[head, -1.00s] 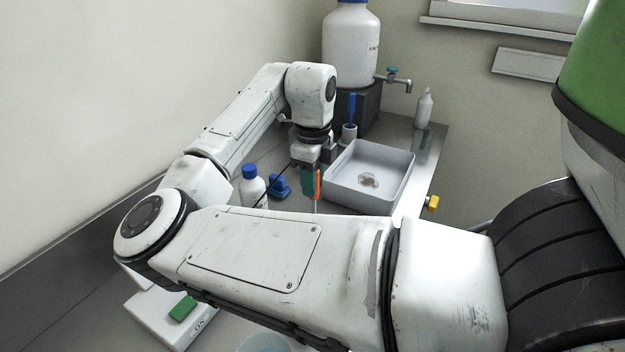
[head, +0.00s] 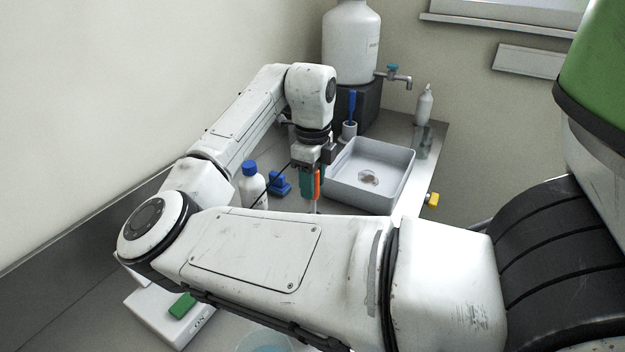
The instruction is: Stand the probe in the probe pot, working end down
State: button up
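My gripper (head: 313,160) is in the middle of the head view, pointing down over the bench. It appears shut on the probe (head: 318,184), which has a teal and orange body. The probe hangs roughly upright, with a thin pale end pointing down behind my forearm. A thin black line, perhaps its cable, runs from near my gripper down to the left. I cannot tell which vessel is the probe pot. A small pale pot (head: 349,132) with a blue-handled tool in it stands behind my gripper to the right.
A grey tray (head: 404,188) lies just right of my gripper. A blue-capped bottle (head: 250,185) and a blue object (head: 280,183) stand to the left. A large white container (head: 351,45) with a tap is behind. A clear vessel (head: 264,343) shows at the front.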

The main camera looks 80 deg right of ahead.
jog(key=shift+o, duration=1.1)
jog(key=shift+r, duration=0.1)
notch_tip(320, 180, up, 11)
jog(key=shift+f+b, duration=0.2)
jog(key=shift+b, duration=0.2)
